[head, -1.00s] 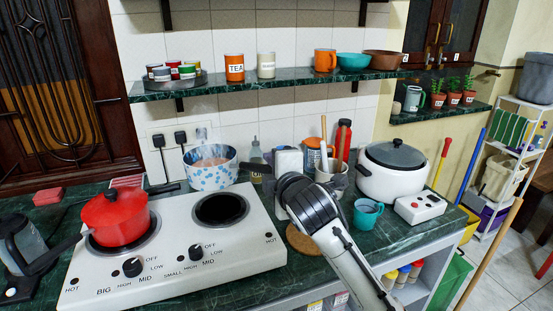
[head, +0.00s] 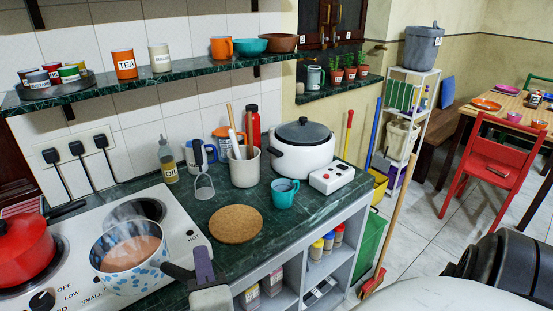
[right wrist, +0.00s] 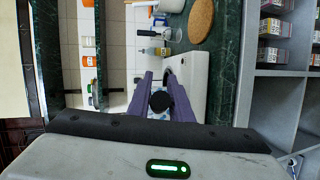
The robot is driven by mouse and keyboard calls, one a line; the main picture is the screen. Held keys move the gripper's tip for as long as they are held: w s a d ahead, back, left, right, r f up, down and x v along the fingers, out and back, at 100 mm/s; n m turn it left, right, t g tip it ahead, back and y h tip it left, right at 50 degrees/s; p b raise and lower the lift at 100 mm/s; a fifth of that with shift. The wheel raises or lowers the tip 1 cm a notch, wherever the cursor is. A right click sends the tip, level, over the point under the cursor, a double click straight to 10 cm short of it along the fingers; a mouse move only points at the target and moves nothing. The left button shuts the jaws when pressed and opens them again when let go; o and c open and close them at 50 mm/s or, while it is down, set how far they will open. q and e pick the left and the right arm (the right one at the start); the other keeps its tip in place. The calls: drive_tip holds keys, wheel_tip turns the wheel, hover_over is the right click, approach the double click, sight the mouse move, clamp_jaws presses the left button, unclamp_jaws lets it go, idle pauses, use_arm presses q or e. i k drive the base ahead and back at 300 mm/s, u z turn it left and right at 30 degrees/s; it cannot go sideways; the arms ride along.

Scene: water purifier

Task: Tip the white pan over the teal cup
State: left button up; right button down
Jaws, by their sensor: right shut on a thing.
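The white pan (head: 126,262) has blue spots and holds steaming brown liquid. In the head view it is at the lower left, roughly upright, over the white stove. My right gripper (head: 204,268) is shut on its dark handle (head: 178,272). In the right wrist view the purple fingers (right wrist: 164,97) are on either side of the black handle end (right wrist: 160,101); the pan is mostly hidden behind them. The teal cup (head: 284,195) stands upright on the green counter, right of the cork mat and behind and right of the gripper, apart from the pan. My left gripper is out of view.
A red pot (head: 22,250) sits on the left burner. The cork mat (head: 236,224) lies between stove and cup. A utensil holder (head: 244,168), a glass (head: 204,187), a rice cooker (head: 303,148) and a control box (head: 333,178) stand around the cup. A shelf (head: 150,78) hangs above.

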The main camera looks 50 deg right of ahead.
sight(283, 190)
drive_tip(key=z, duration=1.6)
